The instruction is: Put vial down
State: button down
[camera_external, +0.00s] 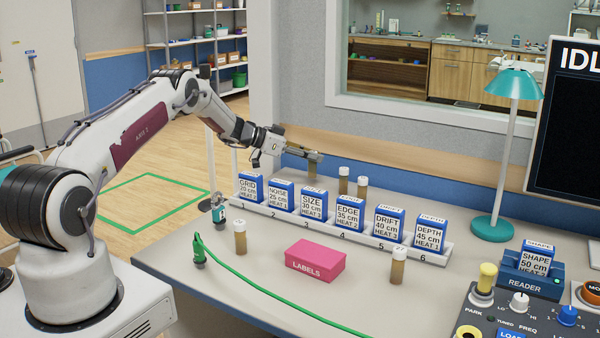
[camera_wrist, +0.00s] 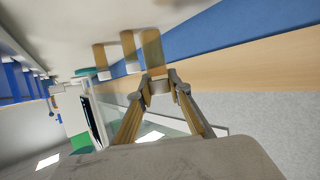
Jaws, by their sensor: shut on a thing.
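My gripper (camera_external: 316,156) is behind the rack of blue boxes, shut on a brown vial (camera_external: 312,170). Only part of this vial shows, as the gripper and a box cover the rest; I cannot tell whether its base touches the table. In the wrist view my gripper's fingertips (camera_wrist: 160,86) close on the held vial (camera_wrist: 152,48). Two more brown vials, a nearer one (camera_external: 343,181) and another (camera_external: 362,187), stand to its right behind the rack. Other vials stand in front, one at left (camera_external: 240,237) and one at right (camera_external: 398,266).
The white rack (camera_external: 430,258) holds a row of labelled blue boxes. A pink labels box (camera_external: 315,262), a green cable (camera_external: 260,283) and a teal lamp (camera_external: 493,228) are on the table. The reader (camera_external: 530,278) and control panel stand at right. The wall is close behind the vials.

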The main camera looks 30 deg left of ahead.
aim_at(312, 166)
jog(key=shift+f, duration=1.85)
jog(key=shift+f, duration=0.15)
jog(key=c, duration=1.9)
grip_release()
jog(key=shift+v, duration=6.05)
jog(key=shift+w+r, duration=0.1)
jog(key=shift+r, duration=0.15)
